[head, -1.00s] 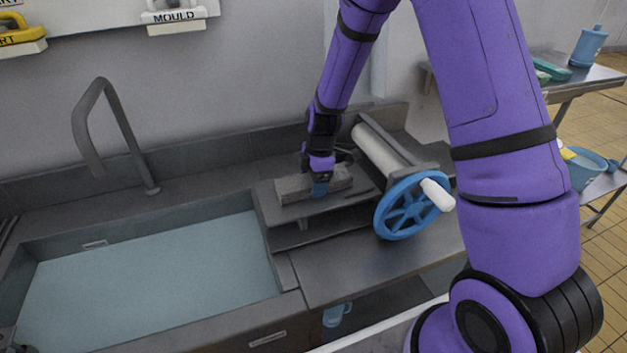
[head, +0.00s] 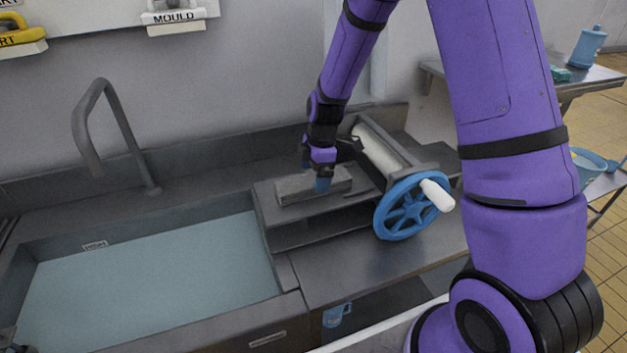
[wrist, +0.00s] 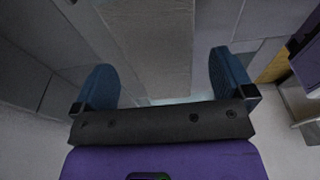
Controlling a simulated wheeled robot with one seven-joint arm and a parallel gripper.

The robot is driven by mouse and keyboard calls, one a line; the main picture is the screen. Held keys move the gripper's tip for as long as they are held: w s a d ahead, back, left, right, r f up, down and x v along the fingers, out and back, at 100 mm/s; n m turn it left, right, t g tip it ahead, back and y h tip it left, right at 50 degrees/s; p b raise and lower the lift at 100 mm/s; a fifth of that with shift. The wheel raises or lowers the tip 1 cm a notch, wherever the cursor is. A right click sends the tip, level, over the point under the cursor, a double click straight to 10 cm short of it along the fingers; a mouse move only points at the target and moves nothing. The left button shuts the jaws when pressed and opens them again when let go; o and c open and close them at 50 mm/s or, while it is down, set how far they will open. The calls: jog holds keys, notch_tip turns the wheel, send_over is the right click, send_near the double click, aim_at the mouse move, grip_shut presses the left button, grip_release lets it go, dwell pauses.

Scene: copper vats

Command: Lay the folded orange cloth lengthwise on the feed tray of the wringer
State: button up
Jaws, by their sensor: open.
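A folded cloth (head: 296,188), which looks grey-beige rather than orange, lies flat as a long block on the feed tray (head: 350,199) of the wringer. Its long side points toward the wringer's roller (head: 378,150). The wringer has a blue handwheel (head: 405,210) with a white handle. My gripper (head: 322,184) is open, pointing down, just over the right half of the cloth. In the wrist view the cloth (wrist: 150,45) shows as a grey strip between the two spread blue fingers of my gripper (wrist: 166,76), with gaps at both sides. My fingers partly hide the cloth in the head view.
A sink (head: 150,285) full of bluish water lies left of the tray, with a bent tap (head: 105,130) behind it. A side table (head: 590,80) with a blue bottle (head: 588,46) stands at the back right. A blue bucket (head: 587,170) is below it.

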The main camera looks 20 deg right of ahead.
notch_tip(320, 180, up, 10)
jog(key=d, duration=0.1)
jog(key=shift+d+f, duration=0.2)
jog(key=shift+f, duration=0.05)
jog(key=s+d+r+m+t+h, duration=0.1)
jog(key=s+d+r+m+t, duration=0.1)
jog(key=s+r+m, duration=0.9)
jog(key=s+d+r+m+t, duration=0.1)
jog(key=s+r+m, duration=0.2)
jog(key=s, duration=0.6)
jog(key=s+d+r+m+t, duration=0.2)
jog(key=s+r+m, duration=0.2)
jog(key=s+r, duration=0.3)
jog(key=shift+s+r+h, duration=0.25)
jog(key=shift+s+h, duration=0.15)
jog(key=shift+s, duration=0.8)
